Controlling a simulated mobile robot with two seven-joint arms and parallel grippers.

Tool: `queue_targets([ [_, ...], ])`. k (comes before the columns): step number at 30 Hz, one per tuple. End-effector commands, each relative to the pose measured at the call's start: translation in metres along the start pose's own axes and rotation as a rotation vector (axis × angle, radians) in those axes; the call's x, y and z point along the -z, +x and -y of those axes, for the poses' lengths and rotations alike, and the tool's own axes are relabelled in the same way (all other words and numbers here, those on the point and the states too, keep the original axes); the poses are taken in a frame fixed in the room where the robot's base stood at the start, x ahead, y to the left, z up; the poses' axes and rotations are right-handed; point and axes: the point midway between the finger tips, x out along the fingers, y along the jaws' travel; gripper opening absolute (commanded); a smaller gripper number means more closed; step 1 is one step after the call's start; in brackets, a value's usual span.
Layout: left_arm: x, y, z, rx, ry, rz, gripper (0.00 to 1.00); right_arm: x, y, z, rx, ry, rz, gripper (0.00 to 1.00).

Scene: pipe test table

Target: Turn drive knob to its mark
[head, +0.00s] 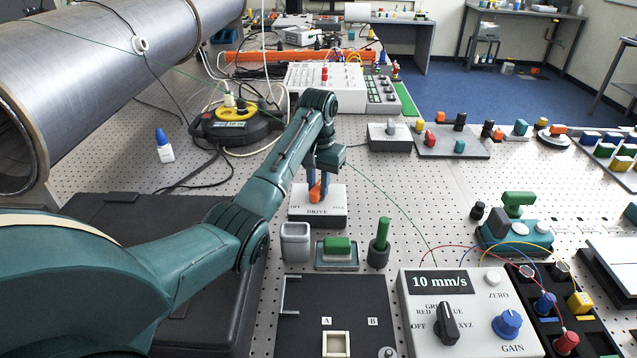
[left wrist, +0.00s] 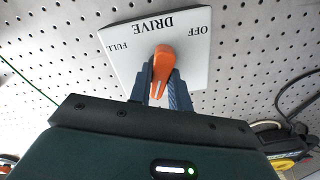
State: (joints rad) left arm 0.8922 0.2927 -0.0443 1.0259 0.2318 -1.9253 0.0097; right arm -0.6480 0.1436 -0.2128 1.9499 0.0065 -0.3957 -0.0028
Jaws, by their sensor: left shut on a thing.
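The drive knob (head: 315,193) is orange and sits on a small white-topped box (head: 335,207) lettered DRIVE, with OFF at the left and FULL at the right in the head view. In the left wrist view the orange knob (left wrist: 163,62) stands between the blue fingers of my left gripper (left wrist: 160,88), which is shut on it from above. The white plate (left wrist: 120,62) shows OFF at right and FULL at left, upside down. I cannot make out a separate mark; fingers cover part of the plate. My right gripper is not in view.
In front of the box stand a grey cup (head: 295,243), a green block on a tray (head: 338,246) and a green peg in a holder (head: 380,245). A control box (head: 470,310) is at front right. A black cable reel (head: 235,125) lies behind my left arm.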

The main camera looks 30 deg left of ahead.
Motion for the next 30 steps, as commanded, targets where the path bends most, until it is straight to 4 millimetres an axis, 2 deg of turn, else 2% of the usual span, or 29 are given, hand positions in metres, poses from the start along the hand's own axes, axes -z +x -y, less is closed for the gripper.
queue_targets([
  [30,-0.0003,-0.0015,0.0016,-0.002,-0.968,-0.003,0.00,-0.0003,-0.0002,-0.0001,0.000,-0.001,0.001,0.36],
])
